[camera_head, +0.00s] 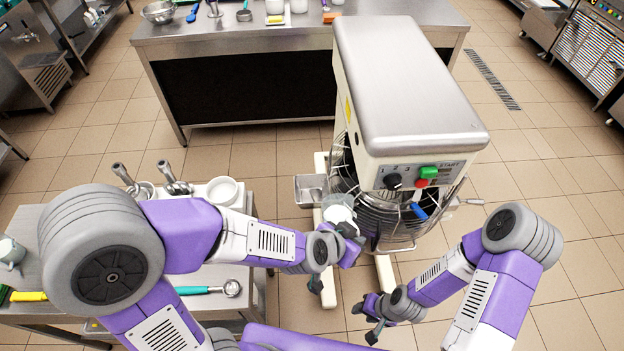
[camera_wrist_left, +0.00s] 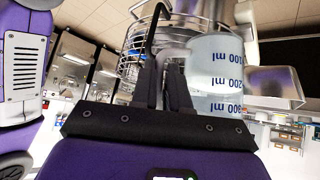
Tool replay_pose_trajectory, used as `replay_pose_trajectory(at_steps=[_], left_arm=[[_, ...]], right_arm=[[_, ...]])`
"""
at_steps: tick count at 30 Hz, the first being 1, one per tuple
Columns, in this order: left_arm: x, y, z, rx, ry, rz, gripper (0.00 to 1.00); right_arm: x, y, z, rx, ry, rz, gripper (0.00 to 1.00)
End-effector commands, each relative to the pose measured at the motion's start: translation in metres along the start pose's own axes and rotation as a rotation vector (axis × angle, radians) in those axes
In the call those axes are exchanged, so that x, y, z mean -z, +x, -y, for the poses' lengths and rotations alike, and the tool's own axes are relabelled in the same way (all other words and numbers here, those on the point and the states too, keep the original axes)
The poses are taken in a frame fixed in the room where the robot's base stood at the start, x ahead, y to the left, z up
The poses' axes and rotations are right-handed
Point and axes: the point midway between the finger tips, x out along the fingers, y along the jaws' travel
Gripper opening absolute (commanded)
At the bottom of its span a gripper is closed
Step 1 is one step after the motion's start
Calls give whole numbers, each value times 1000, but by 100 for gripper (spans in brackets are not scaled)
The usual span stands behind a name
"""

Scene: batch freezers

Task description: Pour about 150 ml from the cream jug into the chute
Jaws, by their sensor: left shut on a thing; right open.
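The cream jug (camera_head: 339,211) is a pale cup-like vessel held in front of the mixer's wire guard. In the left wrist view the jug (camera_wrist_left: 220,75) is translucent, with blue ml marks. My left gripper (camera_head: 350,235) is shut on its handle side; its fingers also show in the left wrist view (camera_wrist_left: 163,90). The metal chute (camera_head: 310,189) sticks out left of the guard, and shows right of the jug in the left wrist view (camera_wrist_left: 275,85). My right gripper (camera_head: 368,318) is open and empty, low before the mixer.
The mixer (camera_head: 408,85) has a wire guard (camera_head: 385,222) and buttons on its front. A side table (camera_head: 250,290) at left holds a white bowl (camera_head: 222,190), metal tools and a teal-handled ladle (camera_head: 215,289). A steel counter (camera_head: 240,42) stands behind. Floor at right is clear.

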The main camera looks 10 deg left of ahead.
Motion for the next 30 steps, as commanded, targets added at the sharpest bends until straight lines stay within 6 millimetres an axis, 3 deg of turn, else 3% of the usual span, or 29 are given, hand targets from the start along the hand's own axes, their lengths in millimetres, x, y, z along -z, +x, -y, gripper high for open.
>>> replay_pose_trajectory(at_steps=[11, 18, 23, 30], left_arm=[[27, -26, 7, -72, -81, 24, 0], [46, -38, 22, -183, -196, 44, 0], [75, -61, 41, -309, -326, 92, 0], [80, -66, 51, -408, -423, 129, 0]], right_arm=[[-2, -48, 18, 0, 0, 0, 43], [0, 9, -4, 0, 1, 1, 43], [0, -1, 0, 0, 1, 1, 43], [0, -8, 3, 0, 0, 0, 43]])
